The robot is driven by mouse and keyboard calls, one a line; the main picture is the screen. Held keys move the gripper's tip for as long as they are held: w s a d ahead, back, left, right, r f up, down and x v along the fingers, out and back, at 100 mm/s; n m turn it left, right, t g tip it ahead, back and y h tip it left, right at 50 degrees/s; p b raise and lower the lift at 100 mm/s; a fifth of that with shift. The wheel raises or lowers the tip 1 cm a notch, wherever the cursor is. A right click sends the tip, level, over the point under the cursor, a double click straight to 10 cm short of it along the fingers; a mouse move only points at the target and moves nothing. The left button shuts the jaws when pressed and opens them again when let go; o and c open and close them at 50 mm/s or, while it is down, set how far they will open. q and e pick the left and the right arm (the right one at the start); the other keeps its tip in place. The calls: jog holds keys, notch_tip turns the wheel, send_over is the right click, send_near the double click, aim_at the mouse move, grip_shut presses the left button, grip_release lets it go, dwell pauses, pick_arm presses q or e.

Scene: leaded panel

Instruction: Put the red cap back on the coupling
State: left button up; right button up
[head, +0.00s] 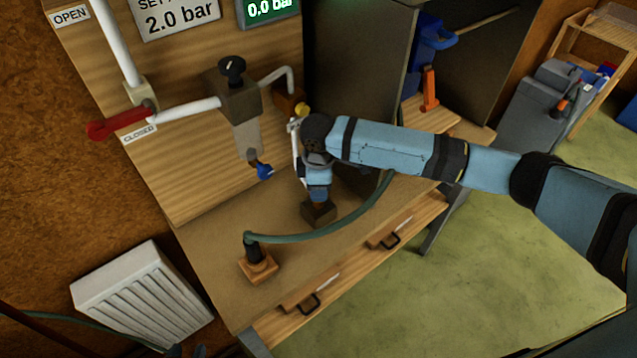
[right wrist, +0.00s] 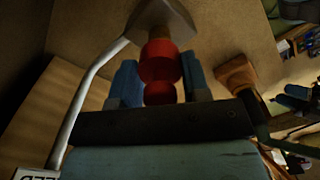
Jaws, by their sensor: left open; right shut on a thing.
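The red cap (right wrist: 159,62) sits between the blue fingers of my right gripper (right wrist: 160,82), which is shut on it. In the head view my right gripper (head: 319,195) points down just above a dark brown block (head: 318,214) on the bench and hides the cap. The block also shows beyond the cap in the right wrist view (right wrist: 162,16); I cannot tell whether they touch.
A green hose (head: 320,234) runs from a plug in an orange-brown base (head: 258,268) past my right arm. On the panel are a red lever (head: 110,123), a clear-bowled regulator (head: 240,100) and white pipes. A ribbed white unit (head: 145,295) stands lower left.

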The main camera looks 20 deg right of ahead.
jog(key=shift+f, duration=1.55)
jog(key=o, duration=1)
jog(key=shift+r, duration=0.2)
notch_tip(320, 180, up, 13)
jog(key=shift+f+b, duration=0.15)
jog(key=shift+b, duration=0.75)
jog(key=shift+r, duration=0.4)
